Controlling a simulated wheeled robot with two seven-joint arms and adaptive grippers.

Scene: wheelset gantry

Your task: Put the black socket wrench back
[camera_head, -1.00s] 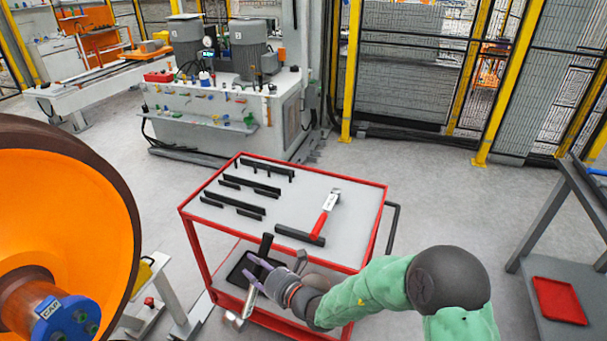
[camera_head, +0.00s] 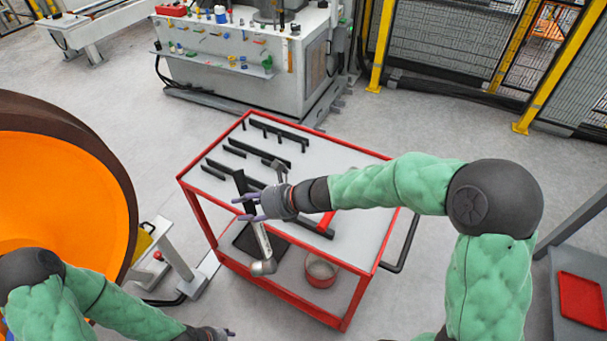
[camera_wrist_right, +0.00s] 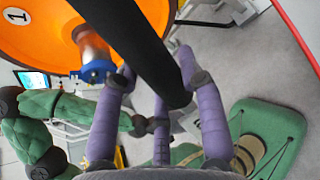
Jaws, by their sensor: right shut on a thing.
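The socket wrench, with a black handle and a silver head (camera_head: 262,250), hangs steeply with its head down at the cart's near left edge. My right gripper (camera_head: 250,206) is shut on the black handle. In the right wrist view the purple fingers (camera_wrist_right: 160,95) close around the black handle (camera_wrist_right: 140,45). The cart (camera_head: 362,258) has a red frame and a grey top with several black holders (camera_head: 262,150) in rows. My left gripper (camera_head: 222,333) is at the bottom edge, away from the cart; its opening is unclear.
A red-handled tool (camera_head: 326,222) on the cart top is partly hidden by my right arm. The lower shelf holds a dark tray (camera_head: 245,240) and a red round container (camera_head: 321,272). A large orange wheel (camera_head: 60,200) stands left.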

